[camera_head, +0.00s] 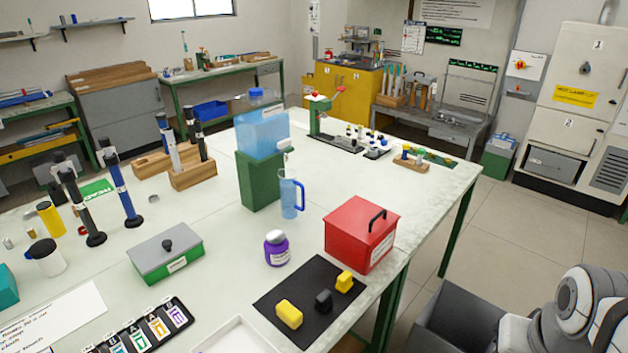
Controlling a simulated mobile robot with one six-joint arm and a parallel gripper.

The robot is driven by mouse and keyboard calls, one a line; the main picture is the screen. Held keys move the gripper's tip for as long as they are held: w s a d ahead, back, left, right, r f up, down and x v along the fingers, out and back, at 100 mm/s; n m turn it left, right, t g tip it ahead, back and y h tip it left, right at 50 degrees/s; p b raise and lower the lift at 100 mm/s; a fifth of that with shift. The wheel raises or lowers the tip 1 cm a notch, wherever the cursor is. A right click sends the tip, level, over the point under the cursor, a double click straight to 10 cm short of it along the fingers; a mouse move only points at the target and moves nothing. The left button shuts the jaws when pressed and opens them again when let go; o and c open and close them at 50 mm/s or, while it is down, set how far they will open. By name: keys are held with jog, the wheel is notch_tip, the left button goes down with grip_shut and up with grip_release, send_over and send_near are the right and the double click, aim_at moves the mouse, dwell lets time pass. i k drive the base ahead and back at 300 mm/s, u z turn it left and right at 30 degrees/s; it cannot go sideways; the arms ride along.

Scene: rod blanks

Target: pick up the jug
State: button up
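The jug (289,195) is a tall, translucent blue vessel with a handle on its right side. It stands upright on the white table, just right of a green stand (258,181). A blue water container (262,131) sits on that stand, with its spout side above the jug. Nothing covers the jug from this view. Part of my arm shows at the lower right, beyond the table's edge, well apart from the jug. My gripper is not in view.
A red box with a black handle (361,234) stands right of the jug. A purple jar (276,248) stands in front of it. A black mat (308,317) bears yellow and black blocks near the front edge. Wooden rod holders (193,174) stand left.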

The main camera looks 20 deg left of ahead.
aim_at(288, 183)
jog(key=u, duration=0.2)
jog(key=i, duration=1)
jog(key=u, duration=0.05)
